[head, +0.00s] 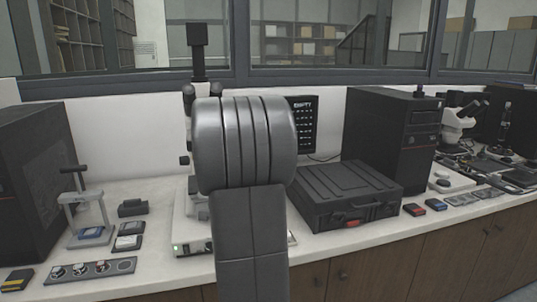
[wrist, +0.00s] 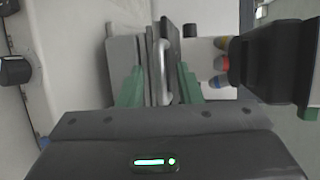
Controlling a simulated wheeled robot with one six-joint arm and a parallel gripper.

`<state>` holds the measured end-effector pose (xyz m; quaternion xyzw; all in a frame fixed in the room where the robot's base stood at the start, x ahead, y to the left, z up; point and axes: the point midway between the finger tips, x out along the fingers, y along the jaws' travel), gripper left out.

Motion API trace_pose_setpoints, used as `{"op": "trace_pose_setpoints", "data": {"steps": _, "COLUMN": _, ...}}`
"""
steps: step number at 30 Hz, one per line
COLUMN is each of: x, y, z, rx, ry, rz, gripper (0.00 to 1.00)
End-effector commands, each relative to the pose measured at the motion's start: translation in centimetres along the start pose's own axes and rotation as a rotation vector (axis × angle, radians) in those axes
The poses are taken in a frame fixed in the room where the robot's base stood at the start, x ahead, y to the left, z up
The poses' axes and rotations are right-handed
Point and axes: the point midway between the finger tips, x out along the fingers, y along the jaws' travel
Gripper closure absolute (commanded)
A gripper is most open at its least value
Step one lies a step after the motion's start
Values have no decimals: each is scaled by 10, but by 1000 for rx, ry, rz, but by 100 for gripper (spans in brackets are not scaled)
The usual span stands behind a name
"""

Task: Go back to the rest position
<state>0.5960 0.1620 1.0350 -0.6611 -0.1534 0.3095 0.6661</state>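My gripper (wrist: 160,80) shows in the wrist view with its two green fingers apart and a clear gap between them. Beyond the gap are a grey block-like device, a dark upright plate and a pale curved handle (wrist: 161,70). I cannot tell how far the fingertips are from the handle. In the head view my arm stands upright in the middle, and its large grey joint hides my gripper and much of the white-based instrument (head: 190,232) behind it.
A small hand press (head: 85,208) with a blue piece stands at the left. A black case (head: 345,192) and a dark tower (head: 393,135) stand right of my arm. A microscope (head: 455,122) is further right.

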Motion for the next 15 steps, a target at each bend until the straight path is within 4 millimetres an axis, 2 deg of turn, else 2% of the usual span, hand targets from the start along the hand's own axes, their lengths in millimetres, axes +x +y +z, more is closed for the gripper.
{"op": "trace_pose_setpoints", "data": {"steps": 3, "x": 16, "y": 1, "z": 1, "rx": 0, "ry": -2, "rz": 0, "gripper": 68}}
{"op": "trace_pose_setpoints", "data": {"steps": 7, "x": 7, "y": 1, "z": 3, "rx": -1, "ry": -1, "rz": -2, "gripper": 68}}
{"op": "trace_pose_setpoints", "data": {"steps": 15, "x": 5, "y": 1, "z": 4, "rx": -1, "ry": -1, "rz": 0, "gripper": 68}}
